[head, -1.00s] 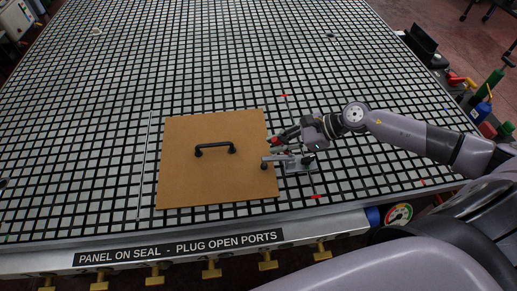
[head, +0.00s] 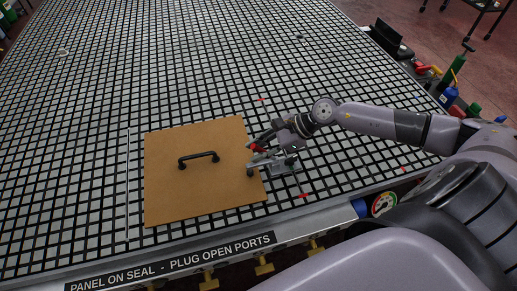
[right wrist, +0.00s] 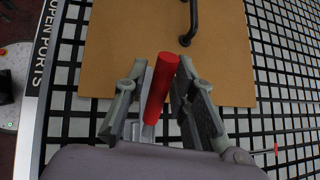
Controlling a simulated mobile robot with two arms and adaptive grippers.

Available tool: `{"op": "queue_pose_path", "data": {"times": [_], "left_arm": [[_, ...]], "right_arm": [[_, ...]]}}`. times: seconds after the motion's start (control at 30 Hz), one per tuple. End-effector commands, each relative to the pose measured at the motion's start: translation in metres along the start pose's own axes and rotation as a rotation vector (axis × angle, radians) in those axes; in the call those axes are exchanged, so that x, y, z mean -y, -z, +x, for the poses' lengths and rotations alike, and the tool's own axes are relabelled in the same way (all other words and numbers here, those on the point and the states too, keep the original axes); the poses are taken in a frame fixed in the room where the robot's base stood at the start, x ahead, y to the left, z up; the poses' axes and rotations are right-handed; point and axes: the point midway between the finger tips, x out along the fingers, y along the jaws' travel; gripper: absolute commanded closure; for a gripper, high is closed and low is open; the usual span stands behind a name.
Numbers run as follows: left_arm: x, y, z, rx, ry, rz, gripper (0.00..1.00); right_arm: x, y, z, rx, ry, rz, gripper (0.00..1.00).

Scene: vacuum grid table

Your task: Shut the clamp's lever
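The brown panel (head: 205,195) with its black handle (head: 198,160) lies on the grid table. The metal clamp (head: 283,165) stands at the panel's right edge, its arm reaching over the panel. Its lever has a red grip (right wrist: 162,90), which stands up from the clamp with its end towards the wrist camera. My right gripper (head: 260,148) is at the lever. In the right wrist view its fingers are apart, one on each side of the grip; firm contact is not visible. My left gripper is out of view.
Bottles (head: 448,97) and a dark box (head: 391,38) stand at the right side.

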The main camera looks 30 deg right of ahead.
Motion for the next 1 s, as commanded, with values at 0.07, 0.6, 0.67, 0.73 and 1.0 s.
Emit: {"op": "queue_pose_path", "data": {"times": [0.07,0.6,0.67,0.73,1.0], "left_arm": [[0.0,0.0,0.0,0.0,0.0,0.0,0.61],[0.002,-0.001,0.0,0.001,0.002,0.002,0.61],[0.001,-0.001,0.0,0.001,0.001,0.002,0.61],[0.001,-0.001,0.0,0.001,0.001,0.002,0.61],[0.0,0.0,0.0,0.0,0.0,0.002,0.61]], "right_arm": [[0.0,0.0,0.0,0.0,0.001,0.0,0.68],[0.001,0.002,-0.019,-0.005,0.002,0.001,0.65],[0.0,0.002,-0.03,-0.007,0.001,0.0,0.65],[0.0,0.003,-0.043,-0.008,0.001,0.002,0.65],[0.0,0.003,-0.086,-0.008,-0.001,0.001,0.65]]}}
